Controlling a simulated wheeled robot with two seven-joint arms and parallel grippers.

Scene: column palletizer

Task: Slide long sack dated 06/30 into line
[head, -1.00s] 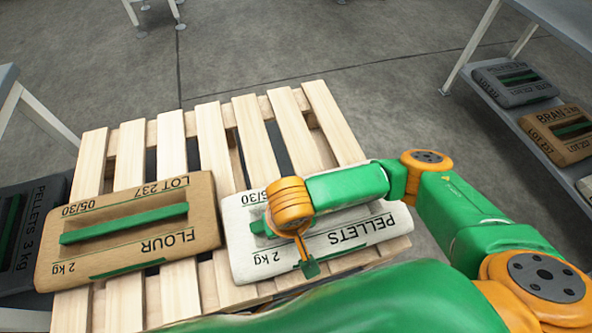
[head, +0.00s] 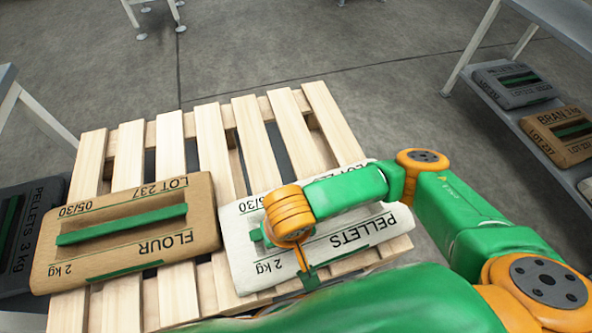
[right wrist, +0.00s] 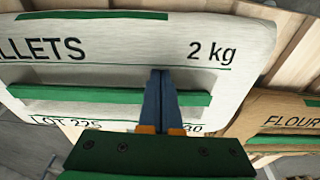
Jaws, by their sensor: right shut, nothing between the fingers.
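A long white sack marked PELLETS, 2 kg (head: 352,238) lies flat on the pallet (head: 240,117), at its near right part, slightly skewed to the slats. It also shows in the right wrist view (right wrist: 130,48), where LOT 225 and a date ending in 30 are readable; the rest of the date is covered. My right gripper is shut and empty, its blue fingers (right wrist: 160,75) over the white sack beside its green strap; contact cannot be told. In the head view its fingers are hidden behind my orange wrist. My left gripper is not in view.
A brown FLOUR sack (head: 130,262) with LOT 237, dated 05/30, lies left of the white sack, close beside it. The pallet's far slats are bare. A rack (head: 500,118) at the right holds several sacks; a dark PELLETS 3 kg sack (head: 35,245) is at the left.

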